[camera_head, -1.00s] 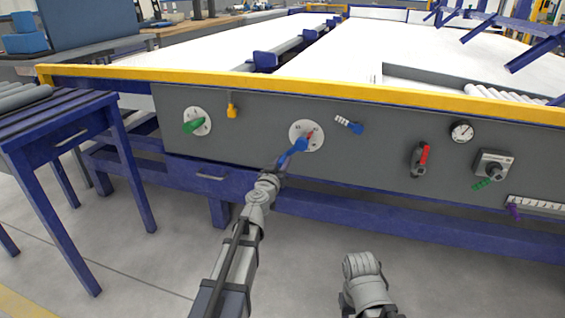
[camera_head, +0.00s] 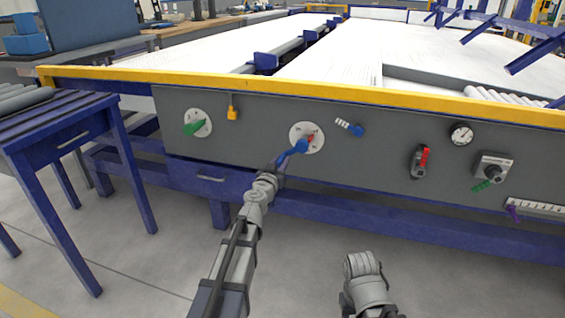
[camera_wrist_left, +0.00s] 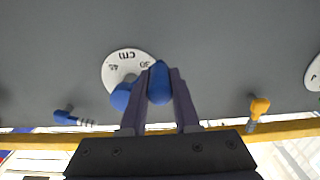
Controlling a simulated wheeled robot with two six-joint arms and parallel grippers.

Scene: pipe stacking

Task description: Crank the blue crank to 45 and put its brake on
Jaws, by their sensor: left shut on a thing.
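The blue crank (camera_head: 299,146) sits on a round white dial (camera_head: 318,146) on the grey panel, with a red mark near its hub. My left gripper (camera_head: 283,161) is at the crank's lower-left end. In the left wrist view, its dark fingers (camera_wrist_left: 160,100) are closed on either side of the blue crank handle (camera_wrist_left: 159,80). The blue hub (camera_wrist_left: 120,97) partly covers the dial (camera_wrist_left: 124,60), where 45, 30 and "cm" show upside down. A small blue lever (camera_head: 357,129) with a striped white tag is right of the dial; it also shows in the wrist view (camera_wrist_left: 65,117). My right gripper is not visible.
A red-handled lever (camera_head: 424,157), a gauge (camera_head: 462,132) and a knob box (camera_head: 493,166) are to the right. A yellow rail (camera_head: 300,89) runs above the panel.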

